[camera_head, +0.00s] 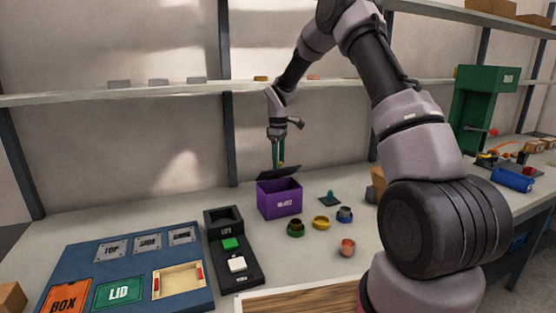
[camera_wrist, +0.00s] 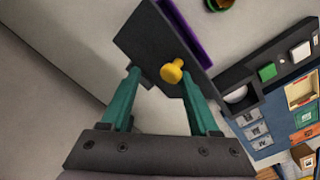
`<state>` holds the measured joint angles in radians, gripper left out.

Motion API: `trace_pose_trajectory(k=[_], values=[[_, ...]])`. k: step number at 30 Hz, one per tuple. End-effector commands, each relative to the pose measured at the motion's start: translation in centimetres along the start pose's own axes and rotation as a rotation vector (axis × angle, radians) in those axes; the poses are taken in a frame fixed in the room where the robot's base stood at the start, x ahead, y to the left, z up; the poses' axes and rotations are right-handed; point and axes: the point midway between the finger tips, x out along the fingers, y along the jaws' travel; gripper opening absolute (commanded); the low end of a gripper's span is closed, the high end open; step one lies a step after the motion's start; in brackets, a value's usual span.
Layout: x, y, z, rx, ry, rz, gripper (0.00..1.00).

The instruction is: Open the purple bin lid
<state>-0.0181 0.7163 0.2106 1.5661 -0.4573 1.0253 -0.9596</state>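The purple bin (camera_head: 280,200) stands on the table near the wall. Its dark lid (camera_head: 268,174) looks tilted relative to the rim; how far it is raised is hard to tell. In the wrist view the lid (camera_wrist: 150,38) fills the upper middle, with a purple strip of the bin (camera_wrist: 188,30) along its edge. A yellow knob (camera_wrist: 172,71) stands out from the lid. My gripper (camera_head: 278,164) is just above the lid. In the wrist view my gripper (camera_wrist: 160,78) has its teal fingers apart, one either side of the knob, and the knob lies closer to the right finger.
A dark panel with a green button (camera_head: 230,244) and a white button (camera_head: 237,265) lies left of the bin. Small coloured cups, including a yellow one (camera_head: 321,222), stand to its right. A blue board (camera_head: 130,270) lies front left. A shelf (camera_head: 170,87) runs along the wall behind.

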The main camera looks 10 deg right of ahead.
Motion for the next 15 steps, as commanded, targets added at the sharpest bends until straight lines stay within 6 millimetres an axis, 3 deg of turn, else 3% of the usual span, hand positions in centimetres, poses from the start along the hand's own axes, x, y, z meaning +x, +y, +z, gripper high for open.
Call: trace_pose_trajectory(k=[10,15], values=[[0.2,-0.3,0.3,0.000,-0.003,-0.004,0.61],[1.3,-1.4,1.2,-0.001,-0.003,-0.005,0.61]])
